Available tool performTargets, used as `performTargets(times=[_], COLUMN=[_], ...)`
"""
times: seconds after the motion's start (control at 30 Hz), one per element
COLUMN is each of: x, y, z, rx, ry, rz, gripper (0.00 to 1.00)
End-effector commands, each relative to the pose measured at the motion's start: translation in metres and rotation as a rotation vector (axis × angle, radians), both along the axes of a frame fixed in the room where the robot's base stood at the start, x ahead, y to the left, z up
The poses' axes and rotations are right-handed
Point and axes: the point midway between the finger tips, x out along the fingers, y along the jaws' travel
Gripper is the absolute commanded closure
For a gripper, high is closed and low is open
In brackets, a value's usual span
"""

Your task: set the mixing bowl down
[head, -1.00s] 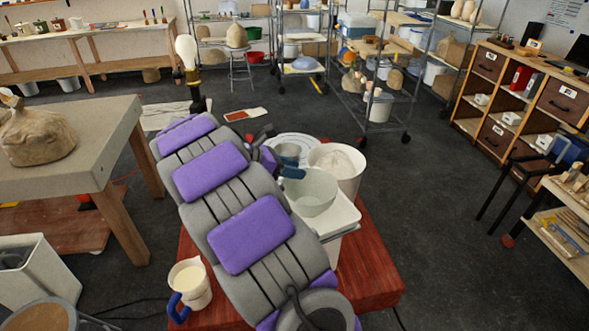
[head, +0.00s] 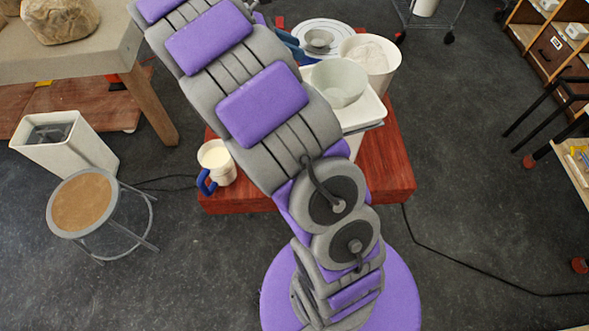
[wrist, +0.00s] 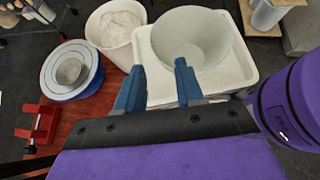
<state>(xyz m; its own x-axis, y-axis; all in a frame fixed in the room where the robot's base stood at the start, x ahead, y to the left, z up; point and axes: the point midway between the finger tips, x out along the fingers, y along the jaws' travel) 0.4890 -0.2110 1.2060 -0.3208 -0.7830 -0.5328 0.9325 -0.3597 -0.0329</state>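The mixing bowl (head: 338,84) is a pale grey-green, empty bowl. It looks upright and resting on a white tray (head: 372,112); the bowl (wrist: 208,32) and tray (wrist: 239,70) also show in the wrist view. My gripper (wrist: 158,76) is open, with two blue fingers spread apart and nothing clamped between them. The fingers are by the bowl's near left rim, the right one overlapping the bowl in the picture. Whether a finger touches the bowl cannot be told.
A white bucket of pale powder (head: 371,54) stands behind the bowl. A round wheel with a small grey bowl (wrist: 70,70) is left of it. A milk-filled jug (head: 216,162) stands on the red table (head: 392,170). A stool (head: 84,203) and white bin (head: 66,143) are left.

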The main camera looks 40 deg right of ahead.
Motion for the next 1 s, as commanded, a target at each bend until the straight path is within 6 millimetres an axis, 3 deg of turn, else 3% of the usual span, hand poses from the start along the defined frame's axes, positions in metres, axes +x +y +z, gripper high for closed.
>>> performTargets(times=[0.17,0.37,0.8,1.0], x=[-0.053,-0.119,-0.254,-0.298], y=[0.016,0.049,0.153,0.194], z=[0.006,-0.002,-0.038,-0.053], rx=[0.065,0.169,0.399,0.464], ry=[-0.159,-0.361,-0.684,-0.744], rz=[-0.131,-0.335,-0.853,-1.053], gripper=[0.63,0.63,0.63,0.63])
